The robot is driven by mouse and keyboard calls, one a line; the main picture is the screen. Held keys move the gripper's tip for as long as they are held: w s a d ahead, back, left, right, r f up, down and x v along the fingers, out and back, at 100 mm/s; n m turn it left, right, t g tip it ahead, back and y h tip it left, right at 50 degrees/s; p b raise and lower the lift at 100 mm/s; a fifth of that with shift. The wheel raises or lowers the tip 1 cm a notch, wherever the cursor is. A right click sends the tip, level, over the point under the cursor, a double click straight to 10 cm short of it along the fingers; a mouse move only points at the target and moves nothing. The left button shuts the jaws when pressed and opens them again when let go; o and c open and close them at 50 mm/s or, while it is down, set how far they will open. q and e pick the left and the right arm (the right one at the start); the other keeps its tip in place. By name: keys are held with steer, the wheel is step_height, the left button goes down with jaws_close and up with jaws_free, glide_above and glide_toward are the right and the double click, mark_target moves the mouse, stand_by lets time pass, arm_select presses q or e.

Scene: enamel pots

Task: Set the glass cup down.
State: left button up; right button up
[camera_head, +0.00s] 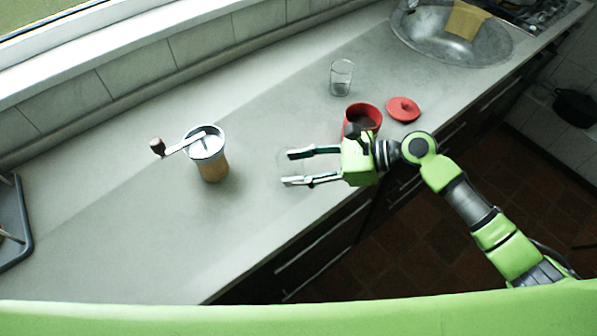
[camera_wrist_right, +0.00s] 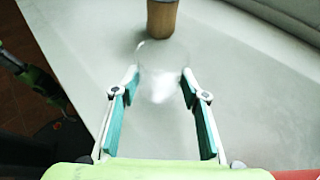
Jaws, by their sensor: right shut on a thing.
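A clear glass cup (camera_wrist_right: 160,72) sits between the fingertips of my right gripper (camera_wrist_right: 160,84). In the head view the cup shows only as a faint outline at the tips of that gripper (camera_head: 291,167). The fingers stand on either side of the cup and are shut on it. The cup is over the grey counter (camera_head: 240,225); I cannot tell whether its base touches the surface.
A coffee grinder (camera_head: 210,165) with a crank stands left of the gripper; its wooden body (camera_wrist_right: 162,18) shows ahead in the wrist view. Behind the gripper are a red pot (camera_head: 362,114), a red lid (camera_head: 403,109) and another glass (camera_head: 341,78). The counter's front left is clear.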

steer(key=shift+f, duration=1.45)
steer(key=o, duration=1.2)
steer(key=shift+f, duration=0.1)
steer(key=shift+d, duration=0.3)
steer(key=b+v, duration=0.1)
steer(key=v, duration=0.9)
steer(key=shift+s+d, duration=0.15)
steer(key=shift+d, duration=0.1)
steer(key=shift+d+r, duration=0.4)
steer(key=shift+r, duration=0.05)
